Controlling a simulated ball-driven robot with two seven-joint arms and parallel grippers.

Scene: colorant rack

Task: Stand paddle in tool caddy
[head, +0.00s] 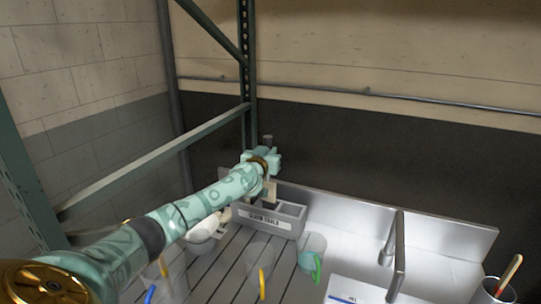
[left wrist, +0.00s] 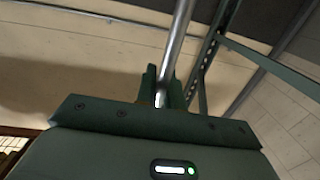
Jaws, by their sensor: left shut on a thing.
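The tool caddy (head: 265,222) is a grey box with open compartments and a lettered front label, standing by the back wall of the bench. My left gripper (head: 270,163) is above the caddy, shut on the paddle. The paddle's grey handle (head: 267,140) sticks up above the gripper, and a pale flat part (head: 271,190) hangs below it, over the caddy's left half. In the left wrist view the handle (left wrist: 178,38) is a shiny metal rod between the fingers (left wrist: 161,88). Whether the paddle's lower end is inside a compartment, I cannot tell. My right gripper is not in view.
Clear pitchers with coloured handles, such as the green-handled one (head: 311,255), stand on the slatted bench before the caddy. A sink faucet (head: 396,255) rises at the right. A metal cup (head: 495,291) holds a wooden stick. Green rack posts (head: 247,70) stand behind.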

